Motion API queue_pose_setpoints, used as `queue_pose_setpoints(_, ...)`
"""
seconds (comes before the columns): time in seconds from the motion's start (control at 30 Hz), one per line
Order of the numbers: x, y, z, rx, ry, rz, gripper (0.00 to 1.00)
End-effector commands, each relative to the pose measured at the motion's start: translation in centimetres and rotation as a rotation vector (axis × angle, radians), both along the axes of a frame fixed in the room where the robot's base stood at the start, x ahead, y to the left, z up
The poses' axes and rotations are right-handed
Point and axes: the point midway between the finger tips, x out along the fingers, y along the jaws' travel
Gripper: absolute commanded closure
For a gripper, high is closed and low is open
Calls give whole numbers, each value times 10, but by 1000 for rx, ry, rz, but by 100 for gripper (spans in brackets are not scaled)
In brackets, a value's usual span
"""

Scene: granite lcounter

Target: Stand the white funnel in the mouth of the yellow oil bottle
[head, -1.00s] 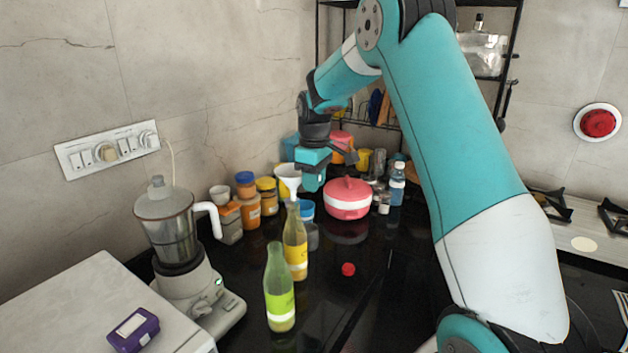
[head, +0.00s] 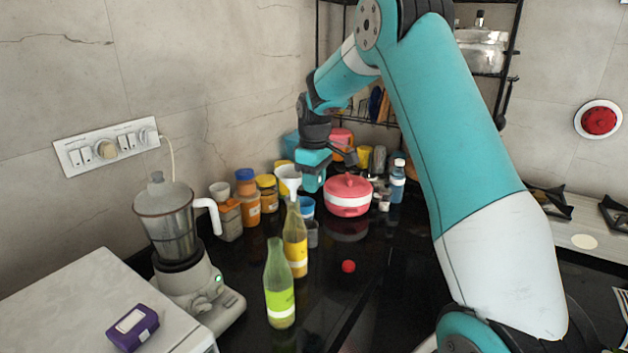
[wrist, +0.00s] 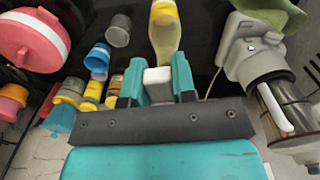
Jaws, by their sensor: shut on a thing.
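The yellow oil bottle (head: 295,246) stands upright on the dark counter, behind and to the right of a green bottle (head: 280,294). The white funnel (head: 288,183) is just above the bottle's top in the head view. My gripper (head: 306,178) is shut on the funnel. In the wrist view a white part of the funnel (wrist: 157,82) sits between my two teal fingers (wrist: 157,80), with the yellow bottle (wrist: 164,30) just beyond it. I cannot tell whether the funnel's spout is inside the bottle mouth or only above it.
A blender (head: 180,240) stands left of the bottles. Several jars (head: 247,198) stand along the wall behind. The counter right of the bottles is mostly clear.

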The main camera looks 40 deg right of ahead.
Motion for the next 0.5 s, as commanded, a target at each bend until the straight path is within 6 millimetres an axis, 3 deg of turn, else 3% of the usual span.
queue_pose_setpoints(0.5, 0, 0, -14, 0, 0, 0, 98)
